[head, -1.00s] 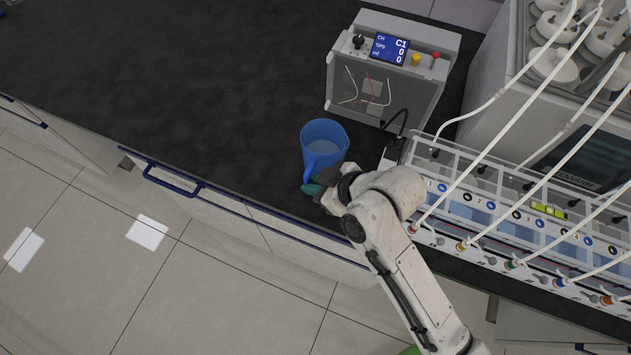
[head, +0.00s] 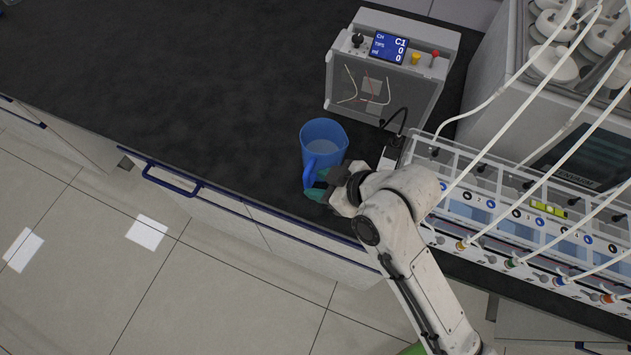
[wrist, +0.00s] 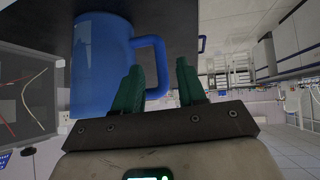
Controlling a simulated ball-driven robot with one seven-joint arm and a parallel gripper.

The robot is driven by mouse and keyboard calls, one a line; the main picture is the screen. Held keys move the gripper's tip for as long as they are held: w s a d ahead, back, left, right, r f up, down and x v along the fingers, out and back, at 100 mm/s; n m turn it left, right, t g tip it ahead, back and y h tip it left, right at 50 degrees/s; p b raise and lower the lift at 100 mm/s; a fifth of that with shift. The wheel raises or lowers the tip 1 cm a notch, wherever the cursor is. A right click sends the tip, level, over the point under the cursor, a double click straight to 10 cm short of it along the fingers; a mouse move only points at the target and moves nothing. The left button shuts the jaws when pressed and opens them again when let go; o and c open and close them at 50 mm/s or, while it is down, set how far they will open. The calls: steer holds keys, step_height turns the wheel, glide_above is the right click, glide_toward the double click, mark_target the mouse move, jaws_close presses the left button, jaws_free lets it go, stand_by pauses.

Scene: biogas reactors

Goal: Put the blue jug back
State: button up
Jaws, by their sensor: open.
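The blue jug (head: 323,146) stands upright on the dark bench top, near its front edge, with its handle toward the front. Some pale content or a pale inner bottom shows through its open top. My gripper (head: 316,187) is beside the jug's handle, with its green fingers low at the jug's front right. In the wrist view the jug (wrist: 100,65) is at the left, with its handle reaching toward my gripper (wrist: 168,85). The two green fingers are apart, with nothing clearly held between them. The handle's lower end is partly hidden behind the near finger.
A grey box with a blue display (head: 390,75) stands behind the jug. A clear-fronted rack with white tubes (head: 490,205) is to the right of my arm. The bench is bare to the left. A drawer with a blue handle (head: 172,180) lies below the front edge.

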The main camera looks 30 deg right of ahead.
steer(key=p+v, duration=0.2)
steer(key=v, duration=0.7)
steer(key=shift+s+r, duration=0.2)
steer(key=shift+r, duration=0.05)
